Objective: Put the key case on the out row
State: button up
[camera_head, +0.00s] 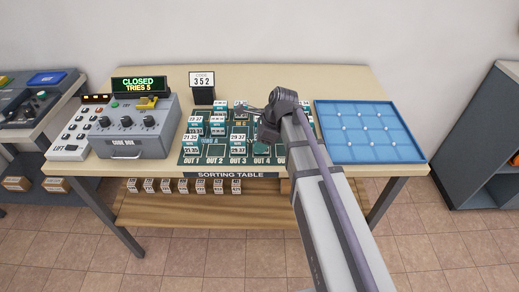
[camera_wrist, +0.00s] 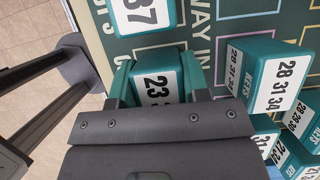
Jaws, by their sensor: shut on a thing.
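My gripper (camera_head: 264,138) is over the front part of the dark green sorting mat, near the OUT 4 mark. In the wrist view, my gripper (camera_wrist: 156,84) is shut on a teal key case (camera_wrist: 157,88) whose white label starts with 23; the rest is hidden. In the head view, a teal patch of it (camera_head: 261,148) shows below the gripper. I cannot tell whether it touches the mat. The out row (camera_head: 213,161) runs along the mat's front edge. A case ending in 37 (camera_wrist: 143,15) stands beside the held one, at OUT 3 (camera_head: 238,149).
Another case (camera_head: 191,149) stands at the left of the out row. Several labelled cases, one reading 28 31 34 (camera_wrist: 262,76), stand farther back. A blue tray (camera_head: 368,158) lies right, a grey code box (camera_head: 140,128) left, and a 352 sign (camera_head: 202,82) behind.

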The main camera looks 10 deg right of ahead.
jog(key=shift+r, duration=0.15)
jog(key=shift+f, duration=0.2)
jog(key=o, duration=1)
jog(key=shift+c, duration=0.2)
jog(key=shift+r, duration=0.15)
jog(key=shift+r+p, duration=0.35)
jog(key=shift+p, duration=0.15)
jog(key=w+p+v, duration=0.1)
jog(key=p+v, duration=1)
jog(key=s+n+h, duration=0.4)
jog(key=s+n, duration=1.1)
jog(key=n, duration=0.5)
jog(key=shift+f+g, duration=0.4)
jog(key=shift+f, duration=0.1)
